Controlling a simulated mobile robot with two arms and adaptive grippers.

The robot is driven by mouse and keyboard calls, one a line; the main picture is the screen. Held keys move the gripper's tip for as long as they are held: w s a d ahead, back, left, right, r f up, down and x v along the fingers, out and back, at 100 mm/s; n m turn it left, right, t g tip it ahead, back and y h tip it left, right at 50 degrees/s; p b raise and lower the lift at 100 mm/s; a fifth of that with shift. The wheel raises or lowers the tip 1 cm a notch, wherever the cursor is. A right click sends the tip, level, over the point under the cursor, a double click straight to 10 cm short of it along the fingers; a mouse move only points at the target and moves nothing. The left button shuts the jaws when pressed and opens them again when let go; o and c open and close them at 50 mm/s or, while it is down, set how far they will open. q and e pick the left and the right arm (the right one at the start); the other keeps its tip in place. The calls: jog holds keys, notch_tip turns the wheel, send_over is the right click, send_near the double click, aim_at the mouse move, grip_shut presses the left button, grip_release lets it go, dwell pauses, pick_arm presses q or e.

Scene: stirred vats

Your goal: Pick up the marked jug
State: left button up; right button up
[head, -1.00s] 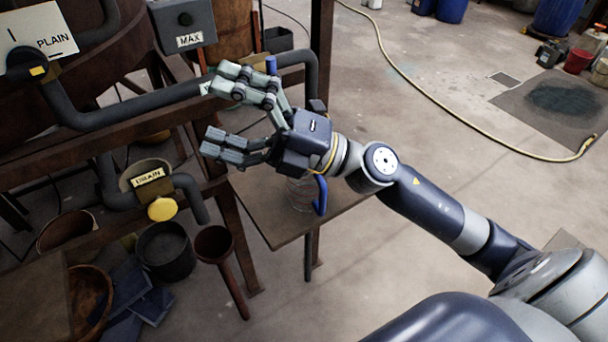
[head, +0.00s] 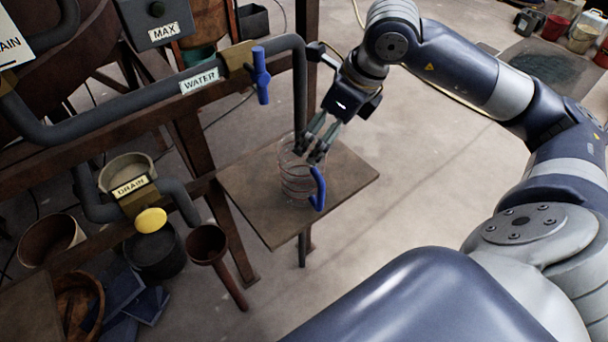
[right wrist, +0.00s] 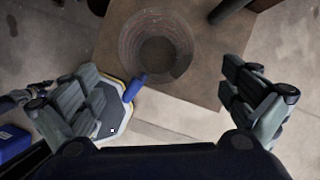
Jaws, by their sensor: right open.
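The clear jug (head: 290,186) has reddish bands and a blue handle (head: 318,188). It stands upright on a small brown shelf (head: 245,206) beneath the water pipe. My right gripper (head: 316,150) is open and points down at the jug's upper right side, its fingers overlapping the rim in the head view. In the right wrist view the jug (right wrist: 157,48) lies beyond the open fingers, its handle (right wrist: 135,88) towards the left finger, and nothing is between them. I cannot tell whether a finger touches the jug. My left gripper is not in view.
The WATER pipe (head: 110,115) with a blue valve lever (head: 261,75) runs above and left of the shelf. A drain valve with a yellow knob (head: 151,220) and a brown funnel (head: 206,243) stand to the left. The floor right of the shelf is clear.

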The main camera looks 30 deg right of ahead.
aim_at(306, 153)
jog(key=p+x, duration=0.1)
jog(key=x, duration=0.3)
jog(key=p+x, duration=0.1)
jog(key=x, duration=0.3)
jog(key=shift+w+a+f, duration=0.1)
jog(key=shift+a, duration=0.15)
jog(key=c, duration=1.4)
jog(key=shift+c, duration=0.2)
